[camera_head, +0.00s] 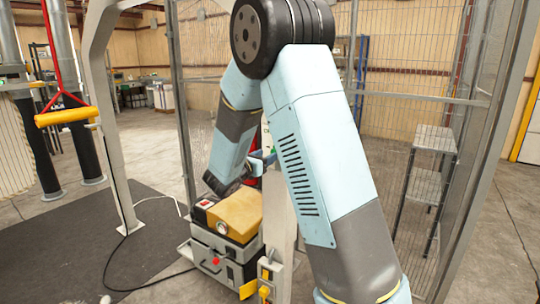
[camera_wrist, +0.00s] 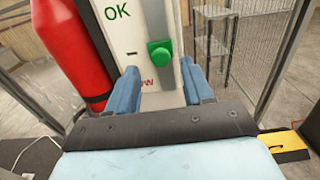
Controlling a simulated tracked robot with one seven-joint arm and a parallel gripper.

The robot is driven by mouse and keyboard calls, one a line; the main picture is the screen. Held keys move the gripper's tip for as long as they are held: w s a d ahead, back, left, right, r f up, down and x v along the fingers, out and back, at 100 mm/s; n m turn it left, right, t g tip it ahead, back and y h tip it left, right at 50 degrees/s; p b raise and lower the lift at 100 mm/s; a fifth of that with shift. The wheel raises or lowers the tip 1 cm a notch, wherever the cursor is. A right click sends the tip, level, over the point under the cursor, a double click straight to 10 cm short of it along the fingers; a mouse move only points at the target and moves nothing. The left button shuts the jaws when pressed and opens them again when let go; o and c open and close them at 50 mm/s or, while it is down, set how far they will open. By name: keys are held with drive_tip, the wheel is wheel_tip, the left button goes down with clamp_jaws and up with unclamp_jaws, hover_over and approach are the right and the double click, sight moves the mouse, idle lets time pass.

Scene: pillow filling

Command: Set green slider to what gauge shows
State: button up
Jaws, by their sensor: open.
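The green slider (camera_wrist: 160,53) is a small knob on a grey vertical track (camera_wrist: 155,18) in the wrist view. The track is on a white panel (camera_wrist: 130,50) with green "OK" lettering at upper left and partly hidden red lettering, ending in "W", below the knob. The knob sits between these two labels, closer to the red one. My gripper (camera_wrist: 160,84) is open and empty, its blue fingers left and right of the lower track, with the knob just beyond the tips. In the head view my arm hides most of the panel.
A red cylinder (camera_wrist: 75,40) stands close left of the panel in the wrist view. In the head view, a grey machine (camera_head: 222,262) with a tan top stands below my gripper. Wire mesh fencing (camera_head: 410,60) and a metal shelf (camera_head: 435,140) are at right.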

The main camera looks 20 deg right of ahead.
drive_tip(key=shift+x, duration=1.8)
clamp_jaws()
